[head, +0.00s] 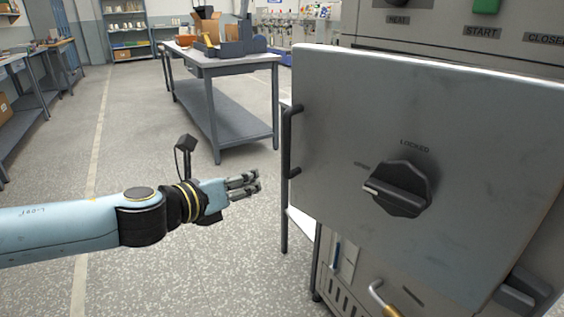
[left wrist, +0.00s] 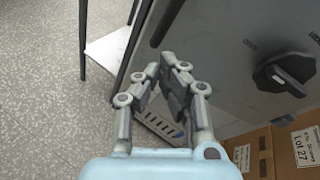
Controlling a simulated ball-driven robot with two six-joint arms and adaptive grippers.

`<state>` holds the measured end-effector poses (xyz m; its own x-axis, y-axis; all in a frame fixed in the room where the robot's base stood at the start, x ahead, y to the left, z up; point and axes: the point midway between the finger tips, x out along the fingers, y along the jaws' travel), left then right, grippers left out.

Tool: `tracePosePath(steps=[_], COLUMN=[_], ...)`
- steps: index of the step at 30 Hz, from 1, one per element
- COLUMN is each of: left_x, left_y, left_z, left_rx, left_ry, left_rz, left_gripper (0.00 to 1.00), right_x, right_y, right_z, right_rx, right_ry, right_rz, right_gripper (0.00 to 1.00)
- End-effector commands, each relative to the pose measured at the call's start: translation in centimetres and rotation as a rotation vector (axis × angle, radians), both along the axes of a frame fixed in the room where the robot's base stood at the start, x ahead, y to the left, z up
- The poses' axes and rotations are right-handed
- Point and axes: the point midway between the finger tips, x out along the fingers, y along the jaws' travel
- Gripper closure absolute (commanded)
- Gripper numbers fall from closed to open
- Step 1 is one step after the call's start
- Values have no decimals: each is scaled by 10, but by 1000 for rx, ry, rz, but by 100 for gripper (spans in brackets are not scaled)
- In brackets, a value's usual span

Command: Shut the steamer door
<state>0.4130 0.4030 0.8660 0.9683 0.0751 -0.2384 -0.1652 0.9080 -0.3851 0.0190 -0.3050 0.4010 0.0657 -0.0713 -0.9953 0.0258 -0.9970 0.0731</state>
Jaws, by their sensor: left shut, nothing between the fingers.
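The steamer door (head: 350,100) is a grey metal panel filling the right of the head view. It stands swung out from the steamer body (head: 440,25). A black bar handle (head: 288,140) is on its left edge. My right gripper is out of view.
A grey workbench (head: 225,66) with boxes stands behind my left gripper. Cardboard boxes (left wrist: 262,150) show at the lower right of the left wrist view. A brass-coloured lever (head: 382,298) is below the door. Open speckled floor lies around my left arm.

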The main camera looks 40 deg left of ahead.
Motion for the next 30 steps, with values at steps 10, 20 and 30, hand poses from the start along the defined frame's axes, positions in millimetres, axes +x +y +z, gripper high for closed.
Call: tracePosePath(steps=[10,20,30], left_x=[-31,18,84], left_y=[-13,-5,3], left_z=[45,49,48], left_rx=[424,428,428], left_ry=[-182,-190,-186], left_rz=[11,16,13], left_gripper=[100,100,100], right_x=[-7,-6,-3], right_y=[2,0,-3], right_z=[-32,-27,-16], right_rx=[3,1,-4], right_ry=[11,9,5], right_rz=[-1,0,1], right_gripper=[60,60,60])
